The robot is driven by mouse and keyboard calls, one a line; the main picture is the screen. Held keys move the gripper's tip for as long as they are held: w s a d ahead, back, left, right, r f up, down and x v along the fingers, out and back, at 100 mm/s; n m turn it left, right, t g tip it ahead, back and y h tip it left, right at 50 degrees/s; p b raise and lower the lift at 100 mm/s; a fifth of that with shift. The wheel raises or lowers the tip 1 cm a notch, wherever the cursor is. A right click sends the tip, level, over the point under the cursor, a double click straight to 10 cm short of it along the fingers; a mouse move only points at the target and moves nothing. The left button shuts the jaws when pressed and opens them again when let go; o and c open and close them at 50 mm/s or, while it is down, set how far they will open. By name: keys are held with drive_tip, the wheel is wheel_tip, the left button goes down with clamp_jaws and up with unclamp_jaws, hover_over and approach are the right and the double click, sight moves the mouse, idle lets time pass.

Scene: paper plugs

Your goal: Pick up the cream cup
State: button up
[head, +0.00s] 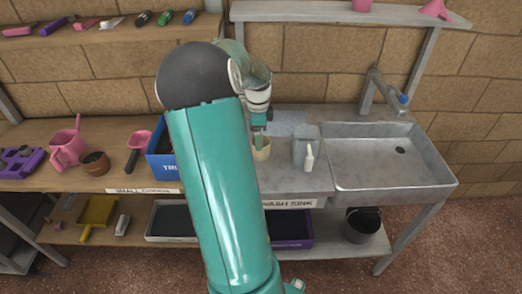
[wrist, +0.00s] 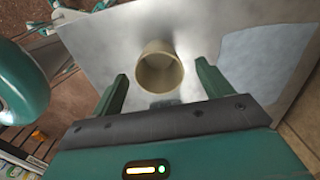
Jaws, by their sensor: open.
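The cream cup (head: 261,150) stands on the grey counter of the wash sink, just left of a grey container. In the wrist view the cream cup (wrist: 159,69) shows its round open rim, beyond and between my two fingers. My gripper (wrist: 163,80) is open and empty, with one finger on each side of the cup's line. In the head view my gripper (head: 258,136) is above and close to the cup, and partly covers it. I cannot tell whether a finger touches the cup.
A grey container (head: 306,147) and a white bottle (head: 309,158) stand right of the cup. The sink basin (head: 440,183) is further right. A blue bin (head: 160,165) is to the left, partly behind my arm. A light blue cloth (wrist: 240,55) lies flat beside the cup.

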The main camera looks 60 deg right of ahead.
drive_tip(key=shift+s+f, duration=0.25)
drive_tip(key=shift+f, duration=1.1)
drive_tip(key=shift+s+f, duration=0.2)
drive_tip(key=shift+f, duration=1.15)
drive_tip(key=c, duration=1.1)
drive_tip(key=shift+r, duration=0.1)
